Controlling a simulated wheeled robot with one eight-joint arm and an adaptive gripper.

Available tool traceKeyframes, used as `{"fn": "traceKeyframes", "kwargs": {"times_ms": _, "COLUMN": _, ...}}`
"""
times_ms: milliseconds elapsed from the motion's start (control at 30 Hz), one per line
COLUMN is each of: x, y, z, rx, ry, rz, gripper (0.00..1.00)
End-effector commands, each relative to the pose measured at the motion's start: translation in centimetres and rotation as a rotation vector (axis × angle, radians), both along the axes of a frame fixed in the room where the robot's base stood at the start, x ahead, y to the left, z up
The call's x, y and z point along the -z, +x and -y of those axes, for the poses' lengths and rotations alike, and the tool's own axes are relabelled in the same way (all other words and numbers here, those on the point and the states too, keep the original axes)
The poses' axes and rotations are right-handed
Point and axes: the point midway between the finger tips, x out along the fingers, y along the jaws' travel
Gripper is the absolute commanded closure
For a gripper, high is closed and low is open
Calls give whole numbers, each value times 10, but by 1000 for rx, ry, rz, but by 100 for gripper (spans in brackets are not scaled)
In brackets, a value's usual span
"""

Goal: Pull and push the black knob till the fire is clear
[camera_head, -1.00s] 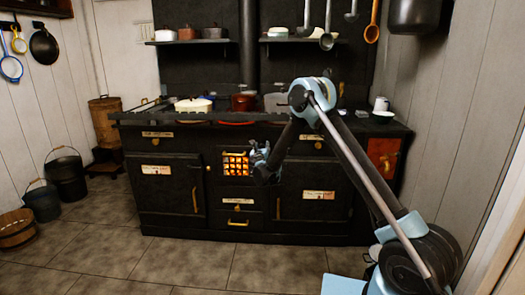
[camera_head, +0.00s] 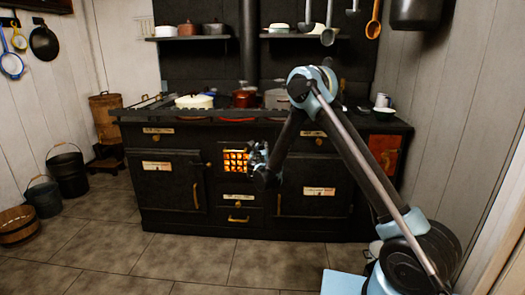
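The fire glows orange behind a barred grate (camera_head: 236,161) in the middle of the black stove (camera_head: 166,211). My gripper (camera_head: 257,154) is just right of the grate, in front of the stove face, at the end of my arm, which comes in from the right. The fingers are small and dark against the stove, so I cannot tell whether they are open or shut, or touching anything. I cannot make out the black knob; it may be hidden behind my gripper or lost against the black stove.
A rail runs along the stove top, with a white pot (camera_head: 194,101), a red pot (camera_head: 244,98) and a grey pot (camera_head: 277,99) behind it. A drawer with a brass handle (camera_head: 238,219) is below the grate. Buckets (camera_head: 67,173) stand at left. The floor in front is clear.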

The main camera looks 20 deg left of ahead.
Motion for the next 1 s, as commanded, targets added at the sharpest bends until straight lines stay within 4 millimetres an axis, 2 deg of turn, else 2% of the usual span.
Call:
{"fn": "traceKeyframes", "kwargs": {"times_ms": 33, "x": 0, "y": 0, "z": 0, "rx": 1, "ry": 0, "rz": 0, "gripper": 63}}
{"fn": "traceKeyframes", "kwargs": {"times_ms": 100, "x": 0, "y": 0, "z": 0, "rx": 0, "ry": 0, "rz": 0, "gripper": 51}}
{"fn": "traceKeyframes", "kwargs": {"times_ms": 433, "x": 0, "y": 0, "z": 0, "rx": 0, "ry": 0, "rz": 0, "gripper": 51}}
{"fn": "traceKeyframes", "kwargs": {"times_ms": 567, "x": 0, "y": -8, "z": 1, "rx": -1, "ry": 0, "rz": 0, "gripper": 51}}
{"fn": "traceKeyframes", "kwargs": {"times_ms": 1000, "x": 1, "y": -85, "z": 16, "rx": -2, "ry": 0, "rz": 0, "gripper": 51}}
